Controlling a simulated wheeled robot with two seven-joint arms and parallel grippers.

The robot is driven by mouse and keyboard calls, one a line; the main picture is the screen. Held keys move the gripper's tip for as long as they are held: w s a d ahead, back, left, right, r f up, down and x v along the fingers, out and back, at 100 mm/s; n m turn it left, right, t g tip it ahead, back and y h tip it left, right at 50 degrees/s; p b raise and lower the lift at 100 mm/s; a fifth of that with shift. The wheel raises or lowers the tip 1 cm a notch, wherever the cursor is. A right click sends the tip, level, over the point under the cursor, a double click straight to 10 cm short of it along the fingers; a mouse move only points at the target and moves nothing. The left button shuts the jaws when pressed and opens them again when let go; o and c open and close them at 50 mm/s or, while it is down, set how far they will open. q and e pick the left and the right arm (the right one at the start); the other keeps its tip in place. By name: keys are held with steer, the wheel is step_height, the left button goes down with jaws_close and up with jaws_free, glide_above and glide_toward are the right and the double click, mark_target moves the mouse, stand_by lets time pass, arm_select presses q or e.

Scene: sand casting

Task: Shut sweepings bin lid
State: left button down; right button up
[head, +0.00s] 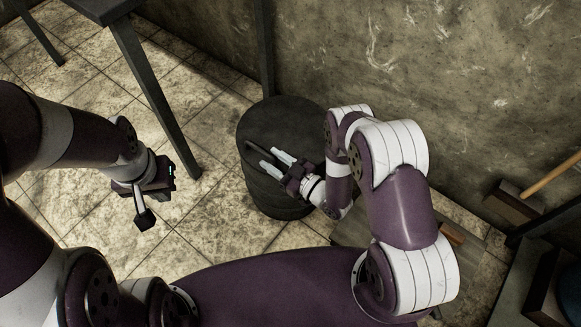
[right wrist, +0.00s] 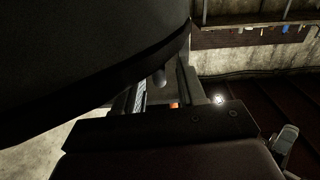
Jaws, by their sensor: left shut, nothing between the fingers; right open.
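The sweepings bin (head: 262,196) is a dark, round drum by the wall in the head view. Its dark top (head: 283,118) faces up, and I cannot tell from here how far the lid is closed. My right gripper (head: 268,158) is open at the bin's near top side, beside a thin dark bar (head: 253,152). In the right wrist view, a large dark curved body with a rim (right wrist: 90,45) fills the upper left, close to the open right gripper (right wrist: 163,88). My left gripper (head: 145,220) is shut and empty, above the floor left of the bin.
A dark table (head: 104,8) with a leg near the bin stands at the upper left. The wall is behind the bin. Tiled floor is clear between the left gripper and the bin.

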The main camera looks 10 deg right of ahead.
steer(key=p+v, duration=0.1)
steer(key=v, duration=0.7)
steer(key=shift+s, duration=0.15)
steer(key=shift+d, duration=0.15)
